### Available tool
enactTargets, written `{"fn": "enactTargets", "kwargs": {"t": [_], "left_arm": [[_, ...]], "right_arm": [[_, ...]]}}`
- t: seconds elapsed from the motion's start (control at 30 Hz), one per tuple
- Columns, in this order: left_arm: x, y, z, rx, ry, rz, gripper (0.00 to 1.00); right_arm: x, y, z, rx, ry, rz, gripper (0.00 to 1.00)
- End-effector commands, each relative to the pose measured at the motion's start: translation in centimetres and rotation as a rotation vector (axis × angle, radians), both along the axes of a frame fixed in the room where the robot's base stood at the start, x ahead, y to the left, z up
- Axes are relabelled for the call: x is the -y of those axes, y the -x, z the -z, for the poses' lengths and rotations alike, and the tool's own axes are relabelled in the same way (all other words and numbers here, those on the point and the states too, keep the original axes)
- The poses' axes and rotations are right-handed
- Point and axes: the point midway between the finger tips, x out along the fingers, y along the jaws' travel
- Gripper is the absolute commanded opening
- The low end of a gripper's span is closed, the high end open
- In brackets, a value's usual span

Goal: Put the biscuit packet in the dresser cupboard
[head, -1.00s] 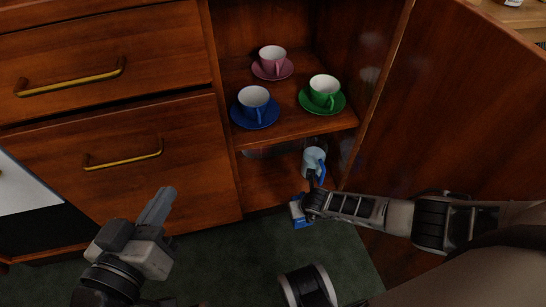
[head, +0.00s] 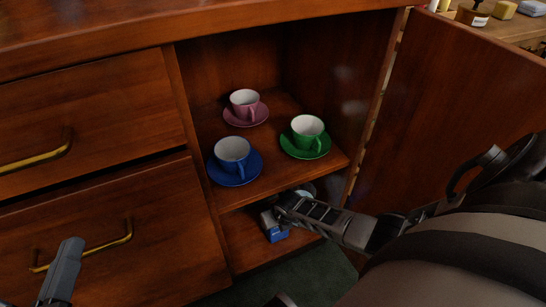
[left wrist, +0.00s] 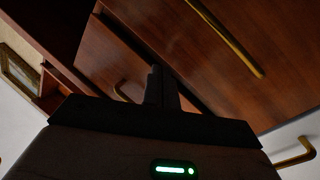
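The biscuit packet (head: 277,234), blue with a pale part, is at the mouth of the dresser cupboard's lower compartment (head: 243,243). My right gripper (head: 276,213) reaches in from the right and appears shut on the packet's upper end. Its fingertips are partly hidden. I cannot tell whether the packet touches the cupboard floor. The cupboard door (head: 455,100) stands open at the right. My left gripper (head: 64,268) is in front of the lower drawer, its fingers together and empty; they also show shut in the left wrist view (left wrist: 162,85).
The upper shelf (head: 285,178) holds a pink cup (head: 245,101), a green cup (head: 307,129) and a blue cup (head: 232,152) on saucers. Brass drawer handles (head: 128,232) stick out at left.

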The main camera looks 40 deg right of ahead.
Motion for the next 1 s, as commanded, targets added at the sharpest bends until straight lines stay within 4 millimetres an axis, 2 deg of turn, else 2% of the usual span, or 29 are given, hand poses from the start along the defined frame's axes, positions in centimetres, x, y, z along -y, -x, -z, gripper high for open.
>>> {"fn": "enactTargets", "kwargs": {"t": [0.03,0.47,0.5,0.9,1.0], "left_arm": [[0.0,-0.2,0.0,0.031,-0.009,-0.001,0.00],[-0.2,-0.5,-0.4,0.069,-0.025,-0.010,0.00],[-0.2,-0.5,-0.6,0.076,-0.025,-0.011,0.00],[0.0,-0.4,-0.9,0.054,-0.017,0.000,0.00],[0.1,0.6,1.0,-0.082,0.009,0.009,0.00]], "right_arm": [[0.0,0.0,0.6,0.001,0.001,0.000,0.32],[0.1,-0.1,0.7,0.002,0.001,0.000,0.32],[0.1,0.0,0.6,0.001,0.001,0.000,0.68],[0.1,0.0,0.1,0.001,0.001,0.000,0.68],[0.0,0.1,-0.8,0.001,0.001,0.000,0.68]]}}
